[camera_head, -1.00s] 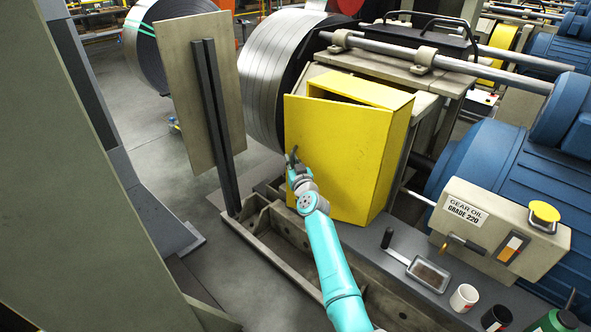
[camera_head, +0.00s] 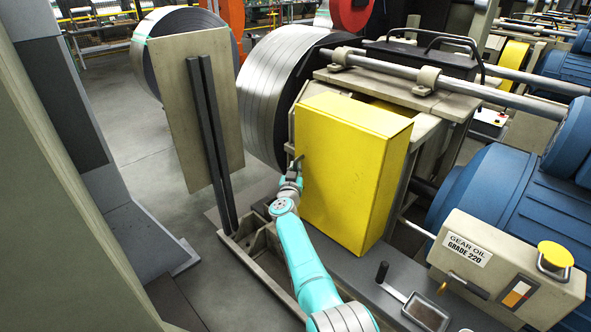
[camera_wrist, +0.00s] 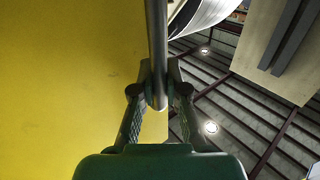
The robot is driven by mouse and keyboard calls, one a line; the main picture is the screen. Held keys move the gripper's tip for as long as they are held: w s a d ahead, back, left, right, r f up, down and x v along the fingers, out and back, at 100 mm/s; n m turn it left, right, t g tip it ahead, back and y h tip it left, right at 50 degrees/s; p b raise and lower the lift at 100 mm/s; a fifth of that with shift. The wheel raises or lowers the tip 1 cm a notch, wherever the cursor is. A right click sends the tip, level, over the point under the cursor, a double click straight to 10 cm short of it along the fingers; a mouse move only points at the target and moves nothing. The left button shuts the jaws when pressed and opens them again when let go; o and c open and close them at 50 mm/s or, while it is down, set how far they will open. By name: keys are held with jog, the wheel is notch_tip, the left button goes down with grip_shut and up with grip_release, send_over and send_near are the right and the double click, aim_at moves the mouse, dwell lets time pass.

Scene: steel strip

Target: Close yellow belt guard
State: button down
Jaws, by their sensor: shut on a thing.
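The yellow belt guard (camera_head: 352,175) is a box-shaped cover in the middle of the head view. Its front panel sits against the box, and I see no gap along the top edge. A grey bar handle (camera_head: 299,161) is at the panel's left edge. My gripper (camera_head: 293,172) is at that edge, shut on the handle. In the wrist view the handle (camera_wrist: 157,45) runs upright between the two fingers of my gripper (camera_wrist: 158,92), with the yellow panel (camera_wrist: 65,80) filling the left. Whether the panel is fully shut at its left edge is hard to tell.
A beige plate on a dark post (camera_head: 205,130) stands left of the guard, near the steel coil (camera_head: 280,85). A gear oil box (camera_head: 500,258) and a small tray with a handle (camera_head: 425,310) are at the right. A grey column (camera_head: 60,180) fills the left.

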jog(key=shift+w+d, duration=0.2)
jog(key=shift+d, duration=0.15)
jog(key=c, duration=1.2)
grip_release()
jog(key=shift+s, duration=0.1)
jog(key=shift+c, duration=0.2)
jog(key=shift+a, duration=0.1)
jog(key=shift+s, duration=0.15)
jog(key=s, duration=1.1)
jog(key=shift+s+a, duration=0.35)
jog(key=shift+a, duration=0.1)
